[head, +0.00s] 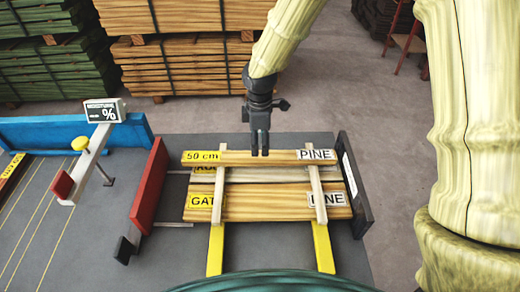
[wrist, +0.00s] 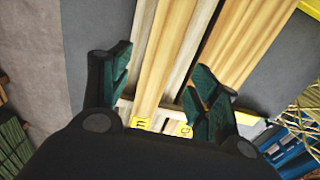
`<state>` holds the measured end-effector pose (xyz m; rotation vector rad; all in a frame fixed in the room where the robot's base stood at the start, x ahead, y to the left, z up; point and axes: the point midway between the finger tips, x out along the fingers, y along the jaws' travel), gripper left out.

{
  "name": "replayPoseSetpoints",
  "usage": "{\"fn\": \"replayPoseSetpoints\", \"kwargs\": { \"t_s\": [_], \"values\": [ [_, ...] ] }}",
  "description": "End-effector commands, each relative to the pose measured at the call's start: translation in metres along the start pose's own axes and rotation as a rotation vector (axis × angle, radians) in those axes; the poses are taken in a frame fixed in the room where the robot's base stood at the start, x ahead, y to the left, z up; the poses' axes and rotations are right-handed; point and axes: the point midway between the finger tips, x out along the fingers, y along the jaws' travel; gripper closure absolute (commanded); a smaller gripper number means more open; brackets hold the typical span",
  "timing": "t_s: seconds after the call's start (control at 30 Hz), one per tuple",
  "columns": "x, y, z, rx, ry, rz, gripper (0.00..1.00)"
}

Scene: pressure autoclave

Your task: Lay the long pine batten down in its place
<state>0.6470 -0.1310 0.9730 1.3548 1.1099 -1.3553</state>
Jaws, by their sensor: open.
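The long pine batten (head: 250,158), labelled "50 cm" and "PINE", lies left to right across the far side of a board stack, at the far ends of two pale cross strips (head: 220,195). Whether it rests on the strips I cannot tell. My gripper (head: 260,152) points down at the middle of the batten. In the wrist view my gripper (wrist: 160,82) has its two dark green fingers spread apart, with the batten (wrist: 172,60) running between and below them. No contact with the fingers shows.
Wider boards (head: 265,208) lie under the strips, above yellow rails (head: 322,247). A red stop (head: 150,185) stands left and a dark end plate (head: 354,185) right. A moisture meter (head: 104,110) and blue rail (head: 50,130) are further left. Lumber stacks (head: 190,60) stand behind.

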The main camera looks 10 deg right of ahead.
Motion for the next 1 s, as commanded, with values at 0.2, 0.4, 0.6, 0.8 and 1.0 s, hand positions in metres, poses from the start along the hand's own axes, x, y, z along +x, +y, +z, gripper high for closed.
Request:
{"fn": "replayPoseSetpoints", "kwargs": {
  "t_s": [0.2,0.4,0.6,0.8,1.0],
  "values": [
    [-0.031,0.001,0.0,0.001,0.001,0.003,0.39],
    [-0.056,0.001,0.0,0.001,0.001,0.002,0.39],
    [-0.068,0.0,0.0,0.001,0.0,0.0,0.39],
    [-0.071,0.0,0.0,0.0,-0.001,0.0,0.39],
    [-0.07,0.0,0.0,0.0,-0.001,0.0,0.39]
  ]
}}
